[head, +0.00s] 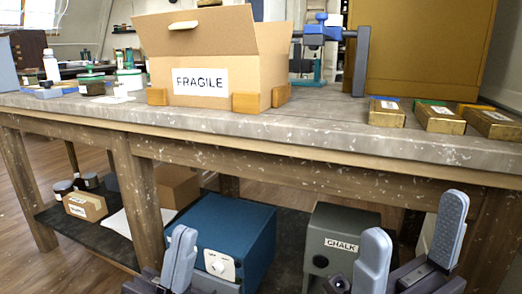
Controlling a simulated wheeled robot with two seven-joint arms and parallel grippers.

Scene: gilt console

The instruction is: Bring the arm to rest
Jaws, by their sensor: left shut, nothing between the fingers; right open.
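My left gripper (182,240) is at the bottom of the head view, left of centre. Its grey fingers are shut with nothing between them, in front of the blue box under the table. My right gripper (414,218) is at the bottom right, with its two grey fingers wide apart and empty. Both grippers are low, in front of the workbench and below its top (330,128). Most of both arms is out of view.
On the bench stand an open cardboard box marked FRAGILE (240,75), several brass-coloured boxes (440,119) and a blue clamp-like tool (322,32). Below are a blue box (240,232), a grey CHALK box (342,225) and a small carton (86,206). Bench legs (140,190) flank them.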

